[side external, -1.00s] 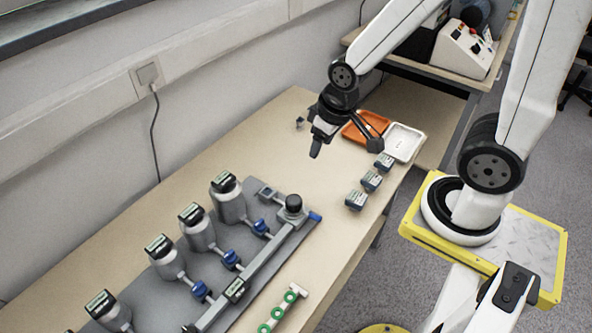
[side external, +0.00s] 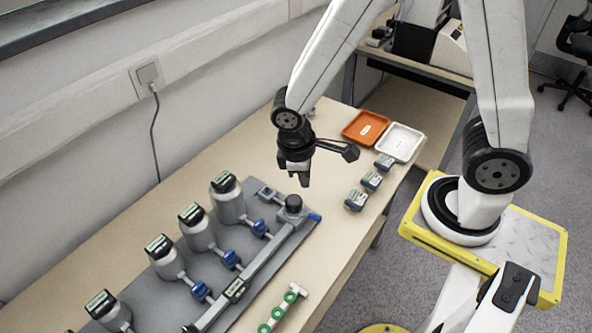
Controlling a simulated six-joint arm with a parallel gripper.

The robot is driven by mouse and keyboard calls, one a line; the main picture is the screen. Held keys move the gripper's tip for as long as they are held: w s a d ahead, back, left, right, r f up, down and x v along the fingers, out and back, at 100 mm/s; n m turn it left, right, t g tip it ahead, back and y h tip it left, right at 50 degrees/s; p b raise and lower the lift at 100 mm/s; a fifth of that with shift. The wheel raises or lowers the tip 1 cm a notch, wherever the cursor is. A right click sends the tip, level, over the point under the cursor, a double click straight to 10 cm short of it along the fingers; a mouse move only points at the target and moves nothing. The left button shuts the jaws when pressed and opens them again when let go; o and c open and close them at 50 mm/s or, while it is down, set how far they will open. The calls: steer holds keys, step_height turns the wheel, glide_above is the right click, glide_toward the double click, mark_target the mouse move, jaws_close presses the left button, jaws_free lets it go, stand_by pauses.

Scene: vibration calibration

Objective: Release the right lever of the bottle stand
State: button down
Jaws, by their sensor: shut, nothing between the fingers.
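The bottle stand (side external: 262,263) is a grey base plate with a long bar on the table. Several grey bottles with dark labelled tops stand along it, one of them the rightmost bottle (side external: 228,200). Blue-knobbed levers sit beside the bottles; the rightmost blue knob (side external: 260,227) is by that bottle. A black round knob (side external: 293,203) and a blue tip (side external: 315,217) are at the bar's right end. My gripper (side external: 305,182) points down, shut and empty, above the stand's right end near the black knob. It appears apart from the stand.
An orange tray (side external: 352,133) and a white tray (side external: 415,151) lie at the table's far right. A holder with green rings (side external: 284,306) lies at the front. The wall runs behind.

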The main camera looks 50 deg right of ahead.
steer(key=s+a+f+n+t+h, duration=0.3)
steer(key=a+f+n+h, duration=0.7)
steer(key=f+n, duration=0.4)
steer(key=shift+a, duration=0.2)
stand_by(0.4)
glide_toward(313, 217)
steer(key=d+f, duration=0.4)
steer(key=shift+w+f, duration=0.1)
steer(key=shift+f, duration=0.3)
steer(key=shift+w+d, duration=0.15)
steer(key=shift+d, duration=0.85)
